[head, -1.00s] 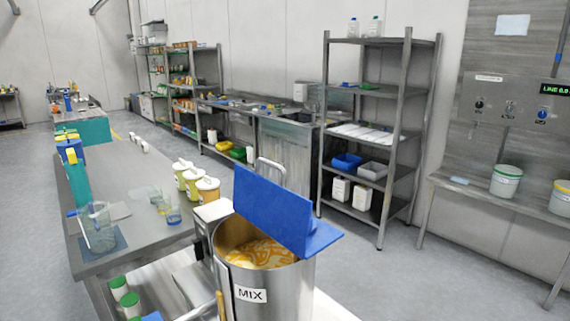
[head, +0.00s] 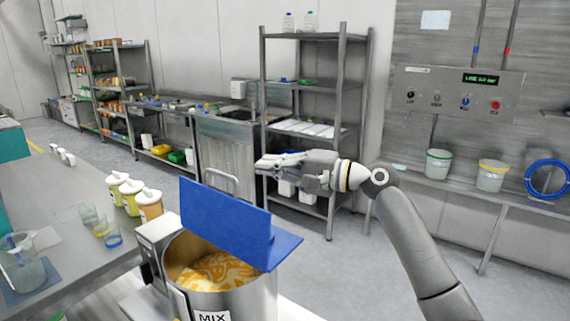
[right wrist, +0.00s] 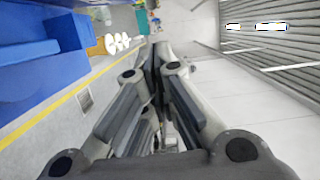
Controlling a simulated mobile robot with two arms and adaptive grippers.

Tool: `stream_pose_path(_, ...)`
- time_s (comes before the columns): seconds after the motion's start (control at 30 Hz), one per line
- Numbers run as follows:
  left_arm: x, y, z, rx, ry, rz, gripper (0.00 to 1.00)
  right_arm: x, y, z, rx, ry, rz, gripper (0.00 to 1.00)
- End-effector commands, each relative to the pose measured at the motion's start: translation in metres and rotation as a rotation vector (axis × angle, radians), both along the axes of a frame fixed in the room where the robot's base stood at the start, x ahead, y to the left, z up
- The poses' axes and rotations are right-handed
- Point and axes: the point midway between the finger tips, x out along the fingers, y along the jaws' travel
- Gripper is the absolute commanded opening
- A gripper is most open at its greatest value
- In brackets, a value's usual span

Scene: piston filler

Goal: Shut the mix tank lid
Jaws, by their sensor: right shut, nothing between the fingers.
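The mix tank (head: 238,302) is a steel cylinder labelled MIX at the lower middle of the head view, with orange and white contents (head: 215,270). Its blue lid (head: 225,220) stands raised at the back of the rim, with a flat blue flange (head: 282,248) on its right. The lid also shows as a blue shape at the left of the right wrist view (right wrist: 40,48). My right gripper (head: 262,163) is shut and empty, above and behind the lid in the picture, apart from it. My left gripper is not in view.
A steel table (head: 60,215) with yellow-labelled jars (head: 131,197) and beakers (head: 22,262) is at the left. A metal loop handle (head: 221,180) rises behind the lid. A shelf rack (head: 315,85) stands behind my right gripper. A bench (head: 450,192) with pails is at the right.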

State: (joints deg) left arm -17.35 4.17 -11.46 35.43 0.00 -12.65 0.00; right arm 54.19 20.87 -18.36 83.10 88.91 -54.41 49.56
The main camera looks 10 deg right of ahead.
Motion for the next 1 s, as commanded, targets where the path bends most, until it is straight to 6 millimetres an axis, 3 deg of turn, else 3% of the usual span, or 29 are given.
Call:
stream_pose_path(0.17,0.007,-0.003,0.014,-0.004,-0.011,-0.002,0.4,0.02,0.035,0.003,0.001,0.002,0.001,0.0)
stream_pose_path(0.4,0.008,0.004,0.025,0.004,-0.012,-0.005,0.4,-0.001,0.054,-0.001,-0.003,-0.001,-0.002,0.0)
stream_pose_path(1.0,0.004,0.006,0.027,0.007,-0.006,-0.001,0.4,-0.009,0.061,-0.002,-0.004,-0.003,-0.003,0.0)
